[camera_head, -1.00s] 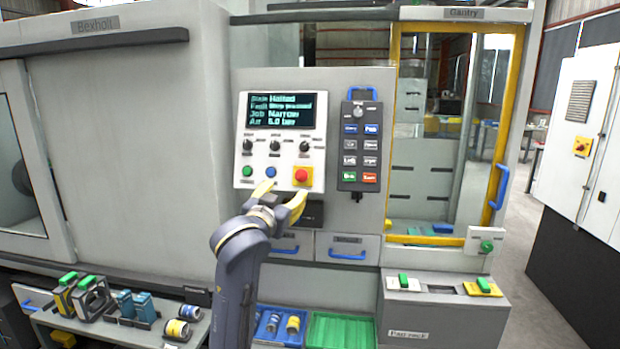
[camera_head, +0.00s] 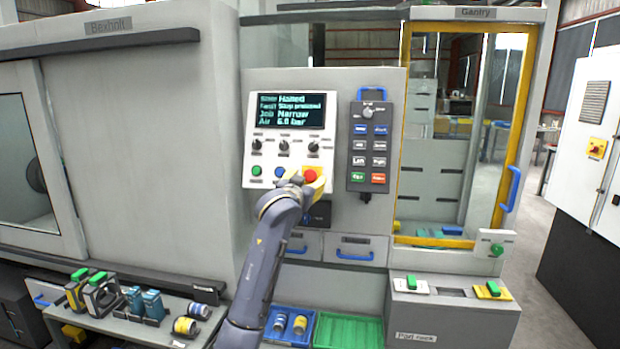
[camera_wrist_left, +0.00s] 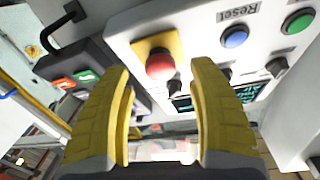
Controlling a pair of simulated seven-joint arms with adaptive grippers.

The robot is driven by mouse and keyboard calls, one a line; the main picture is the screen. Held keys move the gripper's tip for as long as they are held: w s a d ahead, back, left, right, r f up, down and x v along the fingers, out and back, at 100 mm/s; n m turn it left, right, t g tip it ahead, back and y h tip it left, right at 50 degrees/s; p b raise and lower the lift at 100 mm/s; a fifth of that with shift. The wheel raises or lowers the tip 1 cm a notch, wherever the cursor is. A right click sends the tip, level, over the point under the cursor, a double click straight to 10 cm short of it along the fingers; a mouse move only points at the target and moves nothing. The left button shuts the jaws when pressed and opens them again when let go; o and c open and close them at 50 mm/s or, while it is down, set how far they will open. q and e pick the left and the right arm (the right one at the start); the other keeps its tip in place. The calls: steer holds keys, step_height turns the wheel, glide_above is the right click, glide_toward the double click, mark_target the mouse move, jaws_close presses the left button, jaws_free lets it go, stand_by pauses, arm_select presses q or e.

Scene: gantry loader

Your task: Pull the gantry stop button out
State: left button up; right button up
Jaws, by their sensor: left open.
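The gantry stop button is a red mushroom button (camera_head: 310,175) on a yellow plate, at the lower right of the white control panel (camera_head: 262,145). It also shows in the left wrist view as a red knob (camera_wrist_left: 160,66) on its yellow backing. My left gripper (camera_wrist_left: 158,95) is open, with its yellow fingers on either side of the knob in that view and nothing between them; I cannot tell if they touch it. In the head view the left gripper (camera_head: 306,188) is at the button and partly covers its plate. The screen reads "Halted" and "Stop pressed". My right gripper is not in view.
A blue reset button (camera_wrist_left: 235,36) and a green button (camera_wrist_left: 298,20) sit beside the stop button. A keypad pendant (camera_head: 369,146) hangs to the right. Below are drawers (camera_head: 352,249), a green tray (camera_head: 348,331) and a blue tray (camera_head: 284,338).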

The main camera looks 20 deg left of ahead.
mark_target(309, 177)
arm_select(q)
steer(key=shift+w, duration=1.95)
jaws_close()
